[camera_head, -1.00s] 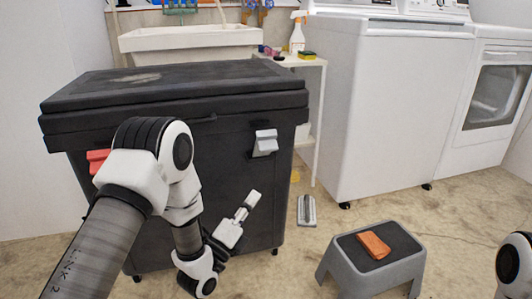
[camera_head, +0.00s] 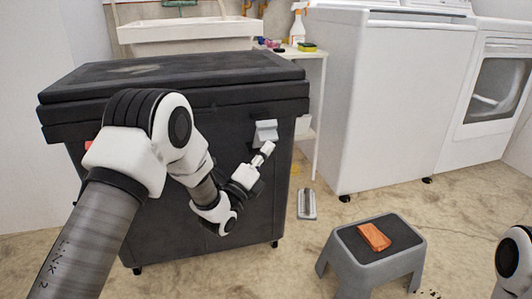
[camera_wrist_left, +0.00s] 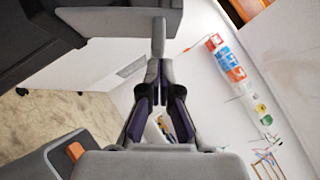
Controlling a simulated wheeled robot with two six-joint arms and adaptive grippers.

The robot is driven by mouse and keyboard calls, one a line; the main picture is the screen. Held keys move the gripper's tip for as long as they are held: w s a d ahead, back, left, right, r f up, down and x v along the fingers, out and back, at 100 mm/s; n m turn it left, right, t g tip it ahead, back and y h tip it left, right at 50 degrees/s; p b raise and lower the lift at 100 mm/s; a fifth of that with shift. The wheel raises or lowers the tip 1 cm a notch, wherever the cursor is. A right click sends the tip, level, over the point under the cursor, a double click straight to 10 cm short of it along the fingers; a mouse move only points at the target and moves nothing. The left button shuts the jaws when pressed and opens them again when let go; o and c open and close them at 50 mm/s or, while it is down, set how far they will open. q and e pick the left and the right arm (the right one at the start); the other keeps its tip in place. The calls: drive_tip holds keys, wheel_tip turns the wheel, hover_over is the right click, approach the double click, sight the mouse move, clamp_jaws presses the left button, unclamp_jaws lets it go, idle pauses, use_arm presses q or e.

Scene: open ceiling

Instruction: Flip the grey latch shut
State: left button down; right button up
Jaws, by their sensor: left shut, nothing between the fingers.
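The grey latch (camera_head: 265,131) is on the front of the black chest (camera_head: 120,225), below the lid at the right. Its flap stands out at a tilt from the front. It fills the top of the left wrist view (camera_wrist_left: 115,20). My left gripper (camera_head: 267,148) is shut and empty, its tips just below the latch flap. In the left wrist view the shut fingertips (camera_wrist_left: 158,40) reach the flap's edge; I cannot tell whether they touch. My right gripper is out of view; only part of that arm shows at the right edge.
A red latch (camera_head: 88,145) at the chest's left is mostly hidden by my left arm. A grey step stool (camera_head: 330,262) with an orange-brown object (camera_head: 374,237) stands at the right. A washer (camera_head: 390,110) stands behind it. Floor between chest and stool is mostly clear.

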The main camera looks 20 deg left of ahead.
sight(261, 123)
use_arm(q)
drive_tip(key=shift+r+p, duration=0.35)
drive_tip(key=shift+p, duration=0.2)
drive_tip(key=r+n+g+y+p, duration=0.1)
drive_tip(key=p, duration=0.2)
drive_tip(key=w+a+r+n+g+y+p, duration=0.1)
drive_tip(key=r+n+p, duration=0.1)
drive_tip(key=p, duration=0.2)
drive_tip(key=w+r+n+g+y+p, duration=0.1)
drive_tip(key=n+p, duration=0.1)
drive_tip(key=p, duration=0.1)
drive_tip(key=shift+w+a+r+p, duration=0.25)
drive_tip(key=shift+a+r+p, duration=0.05)
drive_tip(key=shift+a+p, duration=0.1)
drive_tip(key=shift+w+a+r+n+p, duration=0.1)
drive_tip(key=shift+w+a+n+p, duration=0.1)
drive_tip(key=shift+n+p, duration=0.15)
drive_tip(key=shift+w+a+g+p, duration=0.2)
drive_tip(key=shift+w+g+p, duration=0.1)
drive_tip(key=shift+w+p, duration=0.15)
drive_tip(key=shift+w+a+r, duration=0.1)
drive_tip(key=shift+r, duration=0.25)
